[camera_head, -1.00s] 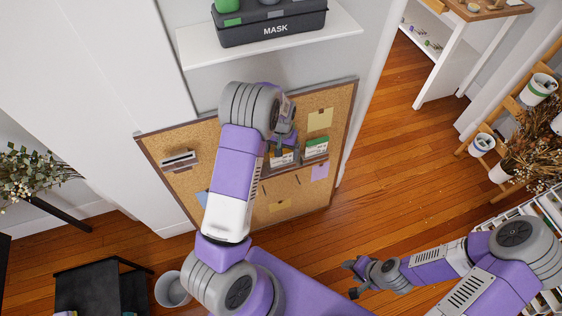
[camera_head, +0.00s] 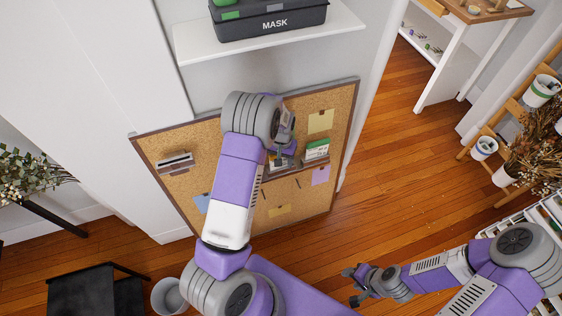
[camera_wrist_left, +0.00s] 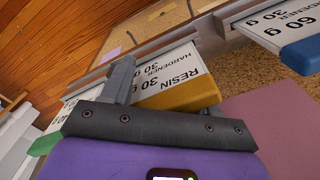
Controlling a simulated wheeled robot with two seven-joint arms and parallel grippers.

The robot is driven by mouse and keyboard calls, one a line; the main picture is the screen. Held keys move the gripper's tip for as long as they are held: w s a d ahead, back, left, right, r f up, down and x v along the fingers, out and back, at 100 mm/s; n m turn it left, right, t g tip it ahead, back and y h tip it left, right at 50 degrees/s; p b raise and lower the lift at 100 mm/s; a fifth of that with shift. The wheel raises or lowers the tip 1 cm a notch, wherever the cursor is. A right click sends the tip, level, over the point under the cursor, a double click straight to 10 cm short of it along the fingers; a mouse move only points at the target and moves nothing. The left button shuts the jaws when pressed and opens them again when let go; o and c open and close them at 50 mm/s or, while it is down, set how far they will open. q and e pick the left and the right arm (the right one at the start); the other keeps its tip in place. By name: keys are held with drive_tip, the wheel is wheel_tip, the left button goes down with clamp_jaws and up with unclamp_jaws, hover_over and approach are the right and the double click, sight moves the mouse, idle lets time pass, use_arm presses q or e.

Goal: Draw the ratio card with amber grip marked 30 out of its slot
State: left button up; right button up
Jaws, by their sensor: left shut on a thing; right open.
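The ratio card with an amber grip (camera_wrist_left: 185,96) shows in the left wrist view, its white label reading resin 30 g and hardener 30 g. My left gripper (camera_head: 283,152) is at the cork board and shut on this card; in the left wrist view one dark finger (camera_wrist_left: 121,82) crosses the label beside the amber grip. The head view mostly hides the card behind the gripper. Whether the card's far end still sits in its slot cannot be told. My right gripper (camera_head: 356,287) is open and empty, low over the floor, away from the board.
A green-grip card (camera_head: 317,147) stands close to the right of my left gripper. A blue-grip card (camera_wrist_left: 301,54) marked 60 g is at the upper right in the wrist view. A shelf (camera_head: 345,27) with a MASK box (camera_head: 270,27) juts out above the cork board (camera_head: 345,105).

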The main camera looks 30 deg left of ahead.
use_arm(q)
drive_tip(key=shift+c, duration=1.3)
drive_tip(key=o, duration=0.4)
drive_tip(key=c, duration=0.6)
drive_tip(key=shift+w+r+p, duration=0.1)
drive_tip(key=shift+r+p, duration=0.45)
drive_tip(key=shift+r, duration=0.2)
drive_tip(key=shift+r+p, duration=0.65)
drive_tip(key=shift+r, duration=0.45)
drive_tip(key=c, duration=0.3)
drive_tip(key=shift+r+p, duration=0.2)
drive_tip(key=shift+p, duration=0.1)
clamp_jaws()
drive_tip(key=shift+r+p, duration=1.2)
drive_tip(key=shift+r, duration=0.35)
